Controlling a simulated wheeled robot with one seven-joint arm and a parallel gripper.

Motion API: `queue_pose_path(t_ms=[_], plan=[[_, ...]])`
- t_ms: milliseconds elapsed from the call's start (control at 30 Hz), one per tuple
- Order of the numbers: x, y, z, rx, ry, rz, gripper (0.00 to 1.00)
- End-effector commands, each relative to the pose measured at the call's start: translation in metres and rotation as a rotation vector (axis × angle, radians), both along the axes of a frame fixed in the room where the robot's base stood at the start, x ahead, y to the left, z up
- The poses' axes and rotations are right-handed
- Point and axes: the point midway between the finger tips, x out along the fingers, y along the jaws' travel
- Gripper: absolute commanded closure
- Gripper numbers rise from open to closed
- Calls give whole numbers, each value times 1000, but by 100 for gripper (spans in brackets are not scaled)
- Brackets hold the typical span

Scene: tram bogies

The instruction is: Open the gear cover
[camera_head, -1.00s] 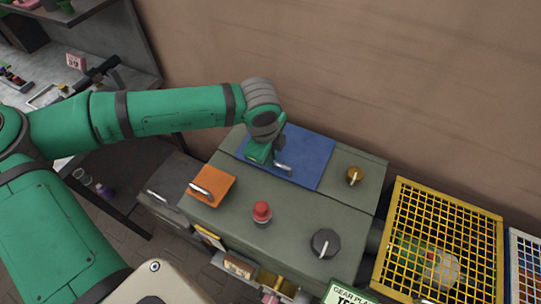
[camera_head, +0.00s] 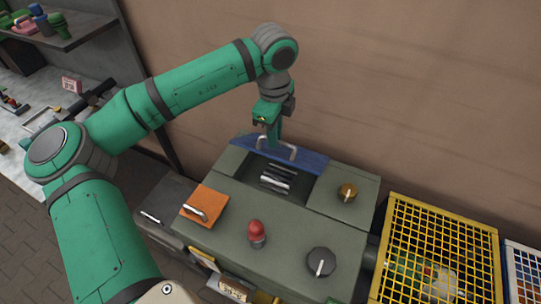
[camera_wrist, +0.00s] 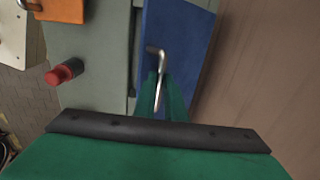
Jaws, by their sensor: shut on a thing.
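The gear cover is a blue panel (camera_head: 245,146) with a metal handle (camera_head: 291,151), at the back of the grey-green machine top. It is tilted up, and an opening (camera_head: 262,175) with metal parts inside shows in front of it. My gripper (camera_head: 277,143) is shut on the handle. In the wrist view, my gripper (camera_wrist: 162,95) has its green fingers at the handle (camera_wrist: 158,62), with the blue cover (camera_wrist: 185,45) behind it.
The machine top holds an orange panel (camera_head: 205,206) with a handle, a red button (camera_head: 257,231), a black knob (camera_head: 321,262) and a brass knob (camera_head: 347,191). A yellow mesh cage (camera_head: 440,235) stands at right. The brown wall (camera_head: 420,110) is close behind.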

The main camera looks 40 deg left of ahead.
Motion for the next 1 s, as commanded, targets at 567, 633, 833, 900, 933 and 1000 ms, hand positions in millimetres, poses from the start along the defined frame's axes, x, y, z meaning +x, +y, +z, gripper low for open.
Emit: queue_pose_path(t_ms=[567,633,833,900,933,1000], plan=[[66,21,26,-5,2,4,100],[69,23,26,-4,3,4,100],[74,23,27,-4,6,2,100],[74,24,27,-4,6,2,100],[74,24,27,-4,6,2,100],[74,24,27,-4,6,2,100]])
